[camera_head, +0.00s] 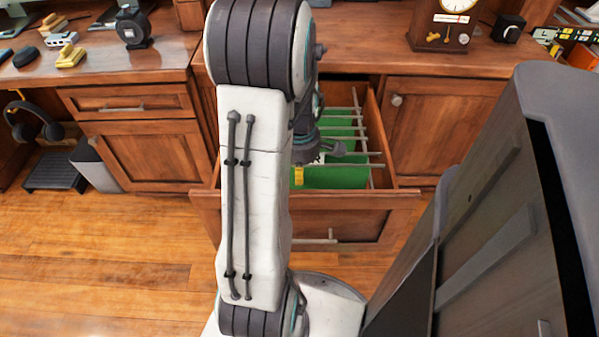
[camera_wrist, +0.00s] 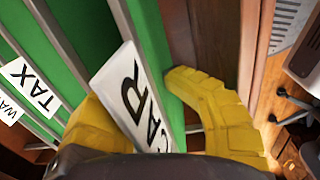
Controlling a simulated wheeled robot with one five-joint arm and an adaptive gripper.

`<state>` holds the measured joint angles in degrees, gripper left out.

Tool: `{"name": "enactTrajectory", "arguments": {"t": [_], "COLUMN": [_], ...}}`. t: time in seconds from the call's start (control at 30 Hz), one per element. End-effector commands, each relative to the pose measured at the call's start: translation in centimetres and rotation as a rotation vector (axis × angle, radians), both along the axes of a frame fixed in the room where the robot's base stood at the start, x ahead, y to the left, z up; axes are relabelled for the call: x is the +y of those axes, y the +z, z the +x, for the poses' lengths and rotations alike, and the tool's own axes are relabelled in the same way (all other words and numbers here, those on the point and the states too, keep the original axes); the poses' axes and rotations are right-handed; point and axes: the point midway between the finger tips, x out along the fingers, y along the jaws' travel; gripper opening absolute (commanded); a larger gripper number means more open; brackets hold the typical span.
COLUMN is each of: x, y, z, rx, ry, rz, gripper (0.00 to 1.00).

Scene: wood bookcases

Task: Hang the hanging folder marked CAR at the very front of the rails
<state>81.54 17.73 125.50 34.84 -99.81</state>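The CAR folder is green with a white tab (camera_wrist: 130,95) reading CAR. In the wrist view it is nearest the drawer's wooden front (camera_wrist: 210,40), with no folder between them. In the head view the front green folder (camera_head: 340,177) hangs in the open drawer, its bar reaching the right rail (camera_head: 364,130); its left end is hidden by my arm. My gripper (camera_wrist: 135,95) has yellow fingers standing apart, one on each side of the CAR folder, with a gap showing beside the tab. In the head view one yellow finger (camera_head: 298,176) shows at the folder's left part.
Folders marked TAX (camera_wrist: 32,88) and one partly read as WA (camera_wrist: 8,108) hang farther back. The drawer (camera_head: 345,205) stands pulled out below the desk (camera_head: 370,50). The floor (camera_head: 110,240) at left is clear.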

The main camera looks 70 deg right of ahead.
Motion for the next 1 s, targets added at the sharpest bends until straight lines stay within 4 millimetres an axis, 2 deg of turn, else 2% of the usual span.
{"name": "enactTrajectory", "arguments": {"t": [0.03, 0.6, 1.0], "x": [0.0, 0.0, 0.0], "y": [-0.8, -5.2, -7.6], "z": [0.0, 0.0, 0.0], "rx": [0.0, 0.0, 0.0], "ry": [0.0, 0.0, 0.0], "rz": [0.0, -0.001, -0.001], "gripper": [0.0, 0.0, 0.0]}}
